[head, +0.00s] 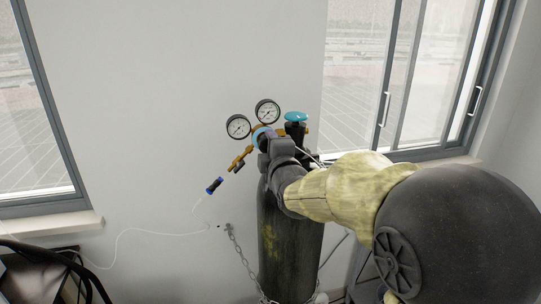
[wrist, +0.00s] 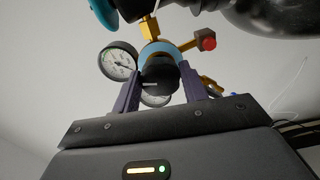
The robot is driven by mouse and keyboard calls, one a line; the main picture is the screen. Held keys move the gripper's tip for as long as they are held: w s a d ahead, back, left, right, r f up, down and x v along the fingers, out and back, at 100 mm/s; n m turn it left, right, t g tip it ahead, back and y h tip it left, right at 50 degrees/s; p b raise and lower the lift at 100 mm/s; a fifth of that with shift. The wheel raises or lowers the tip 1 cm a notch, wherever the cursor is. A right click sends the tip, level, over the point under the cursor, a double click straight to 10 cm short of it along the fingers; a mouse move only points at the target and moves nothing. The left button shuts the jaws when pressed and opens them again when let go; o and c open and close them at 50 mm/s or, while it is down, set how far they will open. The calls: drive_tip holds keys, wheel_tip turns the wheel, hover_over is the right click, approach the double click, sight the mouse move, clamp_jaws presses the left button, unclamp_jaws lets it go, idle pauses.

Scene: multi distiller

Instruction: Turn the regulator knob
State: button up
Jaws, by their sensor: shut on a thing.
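The regulator's black knob (wrist: 158,76) sits in front of a light blue ring and brass body (wrist: 152,48) in the wrist view. My gripper (wrist: 161,70) has its two purple fingers on either side of the knob and is shut on it. In the head view my gripper (head: 272,146) is at the regulator, whose blue ring (head: 260,134) shows just beside it; the knob is hidden there. Two round white gauges, one left (head: 238,126) and one right (head: 267,111), stand above the regulator.
A dark gas cylinder (head: 282,235) stands below, held by a chain (head: 238,252). A cyan valve handwheel (head: 296,116) is close on the right of my gripper. A brass outlet (head: 240,158) with a blue end (head: 214,185) extends left. The wall and windows are behind.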

drive_tip(key=shift+f+n+b, duration=0.1)
drive_tip(key=shift+n+b, duration=0.35)
drive_tip(key=shift+n, duration=0.65)
drive_tip(key=o, duration=1)
drive_tip(key=shift+c, duration=0.2)
drive_tip(key=v, duration=1.7)
drive_tip(key=shift+s, duration=0.25)
